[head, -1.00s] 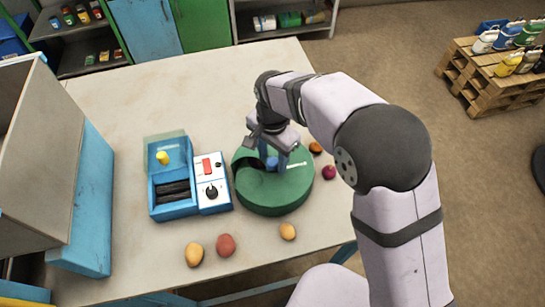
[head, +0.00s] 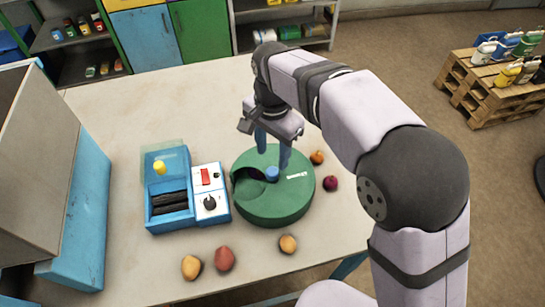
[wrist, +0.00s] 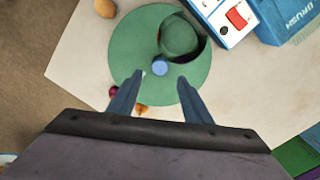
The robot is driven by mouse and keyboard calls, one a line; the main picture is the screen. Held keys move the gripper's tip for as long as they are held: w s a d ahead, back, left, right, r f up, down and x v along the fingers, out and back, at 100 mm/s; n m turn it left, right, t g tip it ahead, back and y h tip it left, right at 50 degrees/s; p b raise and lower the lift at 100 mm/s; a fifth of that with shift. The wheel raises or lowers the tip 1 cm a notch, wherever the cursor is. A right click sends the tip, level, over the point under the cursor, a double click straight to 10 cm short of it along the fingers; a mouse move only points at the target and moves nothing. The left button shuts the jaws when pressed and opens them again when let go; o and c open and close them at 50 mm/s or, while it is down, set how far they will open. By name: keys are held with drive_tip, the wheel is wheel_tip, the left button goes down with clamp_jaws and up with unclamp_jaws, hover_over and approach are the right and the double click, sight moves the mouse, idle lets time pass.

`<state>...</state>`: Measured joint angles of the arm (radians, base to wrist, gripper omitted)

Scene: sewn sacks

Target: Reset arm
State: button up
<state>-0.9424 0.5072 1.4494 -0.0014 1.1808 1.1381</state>
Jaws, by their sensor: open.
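My gripper (head: 272,150) is open and empty, with its two blue fingers pointing down above the round green machine (head: 285,208). In the head view the fingertips show near the blue knob (head: 272,174) at the centre of the machine's top. In the wrist view my gripper (wrist: 162,88) has its fingers spread apart, with the machine and its blue knob (wrist: 160,68) beyond them. Nothing is between the fingers. My arm reaches in from the right side of the head view, bent at the elbow.
A blue box with rollers (head: 169,203) and a control box with a red switch (head: 208,192) stand left of the machine. Several fruits or vegetables, such as a red one (head: 225,259), lie around. A grey and blue cabinet (head: 82,215) stands at left. The table's back is clear.

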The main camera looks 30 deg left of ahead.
idle(0.4)
drive_tip(key=w+d+f+n, duration=0.1)
drive_tip(key=w+d, duration=0.1)
drive_tip(key=d, duration=1)
drive_tip(key=w+d+f, duration=0.1)
drive_tip(key=w+d, duration=0.1)
drive_tip(key=d, duration=0.9)
drive_tip(key=s+d+f, duration=0.2)
drive_tip(key=s+d, duration=0.2)
drive_tip(key=d, duration=0.3)
drive_tip(key=s+d+f+n, duration=0.1)
drive_tip(key=s+d+f, duration=0.1)
drive_tip(key=s+d, duration=0.3)
drive_tip(key=d, duration=0.3)
drive_tip(key=shift+s+f, duration=0.3)
drive_tip(key=shift+f, duration=0.1)
drive_tip(key=shift+c, duration=0.7)
